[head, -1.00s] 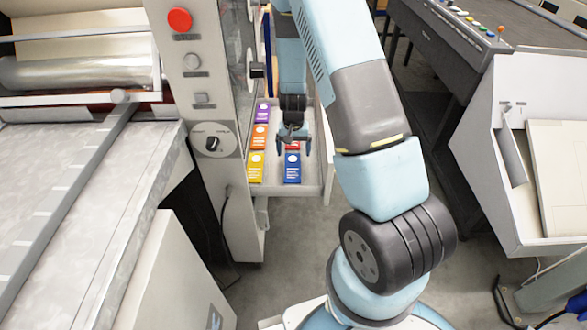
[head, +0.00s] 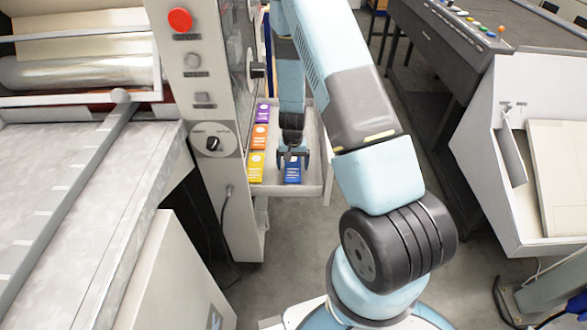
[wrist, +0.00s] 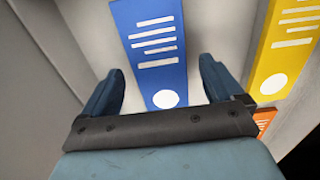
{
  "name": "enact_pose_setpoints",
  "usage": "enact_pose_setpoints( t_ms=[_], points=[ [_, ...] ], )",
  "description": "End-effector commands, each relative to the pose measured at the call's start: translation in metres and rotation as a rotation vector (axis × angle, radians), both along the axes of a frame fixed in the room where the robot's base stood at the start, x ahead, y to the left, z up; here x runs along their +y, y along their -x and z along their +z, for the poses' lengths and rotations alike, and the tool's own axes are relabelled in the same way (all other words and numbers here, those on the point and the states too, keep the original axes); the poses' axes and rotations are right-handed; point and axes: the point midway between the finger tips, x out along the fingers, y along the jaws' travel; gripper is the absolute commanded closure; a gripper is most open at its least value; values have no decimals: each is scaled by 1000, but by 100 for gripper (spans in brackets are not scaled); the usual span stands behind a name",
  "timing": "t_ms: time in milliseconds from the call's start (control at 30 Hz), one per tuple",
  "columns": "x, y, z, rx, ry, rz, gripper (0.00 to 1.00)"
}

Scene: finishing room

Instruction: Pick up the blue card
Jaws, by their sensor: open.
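The blue card (head: 292,174) lies in the near right part of the pale tray (head: 312,190) in the head view. In the wrist view the blue card (wrist: 151,45) is upright in the picture, with white lines and a white dot. My gripper (head: 293,160) is over the card's far end. In the wrist view my gripper (wrist: 160,85) is open, with one finger on each side of the card's dotted end. The fingers look apart from the card. How high they are above it I cannot tell.
A yellow card (head: 256,168) lies left of the blue one, with an orange card (head: 259,137) and a purple card (head: 263,112) behind it. The grey machine panel (head: 205,110) stands close to the tray's left. Open floor (head: 290,240) lies in front.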

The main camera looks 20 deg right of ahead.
Motion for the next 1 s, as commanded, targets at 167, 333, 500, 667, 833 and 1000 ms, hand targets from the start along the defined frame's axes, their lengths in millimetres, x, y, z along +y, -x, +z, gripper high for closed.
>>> enact_pose_setpoints(
  t_ms=[167,333,500,667,833,1000],
  points=[
    [0,0,0,0,0,0,15],
    [0,0,0,0,0,0,31],
    [0,0,0,0,0,0,48],
    [0,0,1,0,0,0,63],
    [0,0,1,0,0,0,66],
    [0,0,4,-1,0,0,66]
  ],
)
